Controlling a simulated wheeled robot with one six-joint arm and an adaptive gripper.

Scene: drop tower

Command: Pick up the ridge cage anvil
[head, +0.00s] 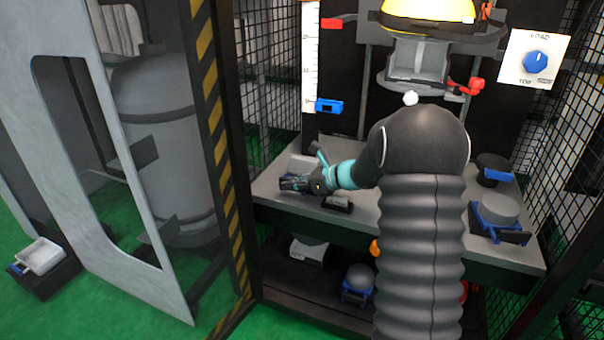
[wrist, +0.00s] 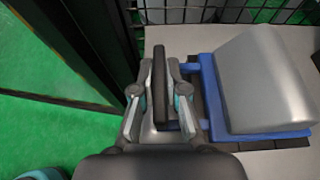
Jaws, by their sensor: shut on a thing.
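The ridge cage anvil (wrist: 262,80) is a grey block with sloping sides on a blue frame, at the right of the wrist view. In the head view it shows only in part, as a grey top (head: 303,164) at the left end of the bench, behind my gripper (head: 300,184). In the wrist view my gripper (wrist: 160,82) is shut on an upright dark bar at the left of the anvil. Blue arms run from the frame toward that bar. I cannot tell whether the anvil touches the bench.
A small dark-based block (head: 338,201) lies on the bench (head: 385,222) near my gripper. A round grey anvil in a blue cradle (head: 497,212) and a dark round piece (head: 494,168) stand at right. A striped post (head: 213,110) borders the left. More pieces sit on the lower shelf (head: 300,285).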

